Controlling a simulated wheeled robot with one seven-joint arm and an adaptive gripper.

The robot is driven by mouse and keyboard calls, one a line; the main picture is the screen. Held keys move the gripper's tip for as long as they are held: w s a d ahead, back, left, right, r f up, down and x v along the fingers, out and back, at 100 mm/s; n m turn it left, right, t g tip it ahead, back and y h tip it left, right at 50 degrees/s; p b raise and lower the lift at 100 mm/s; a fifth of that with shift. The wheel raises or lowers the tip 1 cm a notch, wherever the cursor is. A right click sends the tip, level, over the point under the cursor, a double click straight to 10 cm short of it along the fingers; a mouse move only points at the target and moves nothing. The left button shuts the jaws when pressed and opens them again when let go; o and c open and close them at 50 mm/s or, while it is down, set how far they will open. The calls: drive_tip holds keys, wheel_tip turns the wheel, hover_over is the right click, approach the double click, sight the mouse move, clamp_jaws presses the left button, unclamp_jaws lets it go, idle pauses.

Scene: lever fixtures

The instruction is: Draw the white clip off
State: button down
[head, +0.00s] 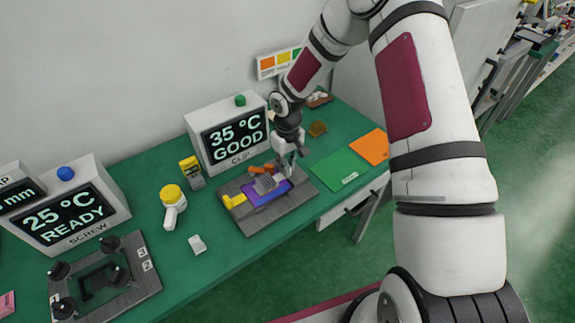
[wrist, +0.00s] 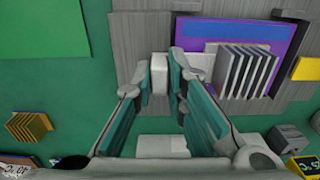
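The white clip (wrist: 159,76) is a small pale block at the edge of the grey fixture, beside the purple plate (wrist: 225,33) and the finned grey heat sink (wrist: 243,70). My gripper (wrist: 160,82) has one fingertip on each side of the clip, with no clear gap, and looks shut on it. In the head view my gripper (head: 290,160) points down at the back right of the fixture (head: 255,222). The clip is hard to make out there, and its lower part is hidden. Yellow (head: 233,201), orange (head: 262,169) and blue (head: 277,191) parts sit around the purple plate.
The CLIP display (head: 232,140), reading 35 °C GOOD, stands close behind the fixture. Green (head: 339,168) and orange (head: 371,147) pads lie to the right.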

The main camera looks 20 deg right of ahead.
sight(298, 167)
drive_tip(key=shift+w+d+b, duration=0.25)
drive_tip(key=shift+d, duration=0.45)
drive_tip(key=shift+w+d+b, duration=0.25)
drive_tip(key=shift+d, duration=0.45)
drive_tip(key=shift+w+d+b, duration=0.25)
drive_tip(key=shift+d, duration=0.8)
drive_tip(key=c, duration=1.6)
unclamp_jaws()
drive_tip(key=shift+w+d, duration=0.1)
drive_tip(key=shift+r, duration=0.15)
wheel_tip(298, 167, up, 12)
